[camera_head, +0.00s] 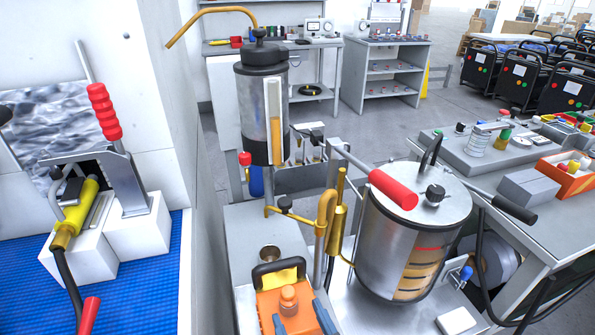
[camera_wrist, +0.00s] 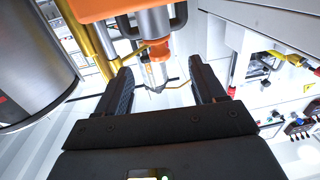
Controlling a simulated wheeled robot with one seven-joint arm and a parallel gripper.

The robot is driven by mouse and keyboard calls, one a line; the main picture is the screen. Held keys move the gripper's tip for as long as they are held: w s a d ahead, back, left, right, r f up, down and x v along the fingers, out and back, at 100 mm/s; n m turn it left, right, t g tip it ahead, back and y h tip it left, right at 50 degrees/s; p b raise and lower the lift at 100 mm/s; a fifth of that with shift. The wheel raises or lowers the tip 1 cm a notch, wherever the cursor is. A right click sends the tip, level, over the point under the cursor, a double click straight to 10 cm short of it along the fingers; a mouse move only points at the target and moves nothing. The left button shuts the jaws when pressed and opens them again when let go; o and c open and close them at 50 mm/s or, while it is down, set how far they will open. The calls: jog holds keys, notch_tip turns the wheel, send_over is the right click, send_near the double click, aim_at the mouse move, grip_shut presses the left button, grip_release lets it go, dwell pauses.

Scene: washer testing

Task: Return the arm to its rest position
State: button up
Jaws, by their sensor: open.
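My gripper (camera_wrist: 160,72) shows in the wrist view with its two black fingers spread wide. It is open and nothing is held. An orange block (camera_wrist: 105,8) with a round orange knob (camera_wrist: 158,52) shows at the top of that view. The knob appears between the fingertips in the picture, with gaps on both sides; its depth is hard to judge. I cannot make out my gripper or arm there.
A steel drum (camera_head: 385,240) with a red-gripped bar stands right of the orange block. It seems to be the metal cylinder (camera_wrist: 30,65) close on the left in the wrist view. A tall canister (camera_head: 255,110) with brass pipes stands behind. A white wall (camera_head: 205,180) is at left.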

jog(key=s+d+m+h, duration=0.2)
jog(key=s+d+h, duration=0.2)
jog(key=s+d, duration=1.15)
jog(key=s+d+r+m+g+h, duration=0.1)
jog(key=s+d+r, duration=0.1)
jog(key=s+r, duration=0.3)
jog(key=s+d+r+m+g+h, duration=0.1)
jog(key=s+d+r, duration=0.2)
jog(key=s+r, duration=0.3)
jog(key=f+v, duration=0.1)
jog(key=v, duration=0.3)
jog(key=shift+s, duration=0.4)
jog(key=shift+r, duration=0.1)
